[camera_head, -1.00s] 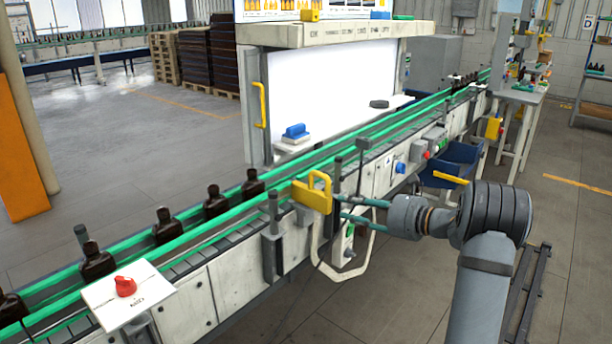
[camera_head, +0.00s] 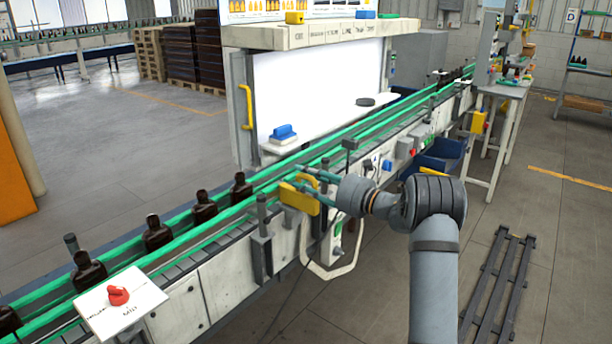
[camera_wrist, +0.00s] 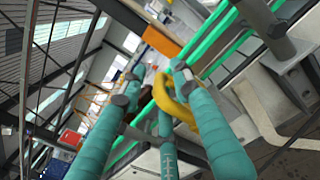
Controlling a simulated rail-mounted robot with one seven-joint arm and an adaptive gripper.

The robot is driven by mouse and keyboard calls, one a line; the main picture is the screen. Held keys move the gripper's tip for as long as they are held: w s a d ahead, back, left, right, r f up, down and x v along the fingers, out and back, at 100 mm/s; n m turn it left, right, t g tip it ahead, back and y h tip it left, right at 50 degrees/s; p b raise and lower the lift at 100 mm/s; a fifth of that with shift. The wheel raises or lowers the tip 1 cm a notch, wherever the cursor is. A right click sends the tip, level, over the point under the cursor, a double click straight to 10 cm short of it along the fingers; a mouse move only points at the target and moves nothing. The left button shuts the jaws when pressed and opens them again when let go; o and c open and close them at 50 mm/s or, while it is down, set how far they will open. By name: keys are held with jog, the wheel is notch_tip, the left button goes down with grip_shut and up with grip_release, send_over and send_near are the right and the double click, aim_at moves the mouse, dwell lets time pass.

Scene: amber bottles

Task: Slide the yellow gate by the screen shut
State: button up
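The gate's yellow loop (camera_wrist: 207,122) passes close to the right-hand finger there. Whether a finger touches the loop is hard to tell. The fingers hide part of the gate in the head view.
Several amber bottles (camera_head: 158,234) stand in a row on the conveyor between green rails (camera_head: 130,267). A panel with a red knob (camera_head: 118,295) is at the near left. A bent white tube (camera_head: 330,272) hangs below the gate.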

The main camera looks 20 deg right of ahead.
jog(key=shift+c, duration=1.2)
jog(key=c, duration=0.5)
jog(key=shift+r, duration=0.1)
grip_shut()
jog(key=shift+d, duration=0.1)
